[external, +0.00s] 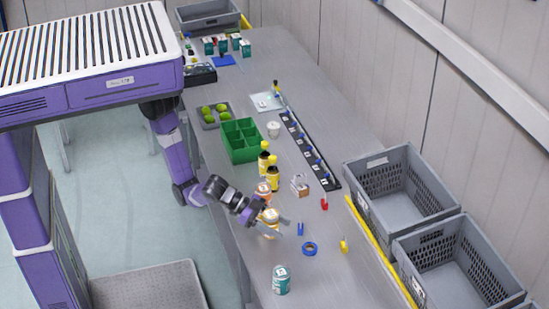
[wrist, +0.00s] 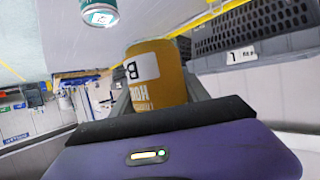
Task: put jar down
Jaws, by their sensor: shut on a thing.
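An amber-yellow jar (external: 269,217) with a white label is between the fingers of my gripper (external: 273,228), over the near part of the grey workbench (external: 338,271). My gripper is shut on it. The jar (wrist: 158,72) also shows in the wrist view, above the gripper's dark palm edge, with part of its printed label facing me.
A similar jar (external: 263,191) stands just behind. A white and teal jar (external: 281,281) stands nearer the front. Blue tape (external: 309,248) and small clips lie to the right. Yellow bottles (external: 266,168) and a green divided bin (external: 241,140) stand farther back. Grey crates (external: 402,195) line the right.

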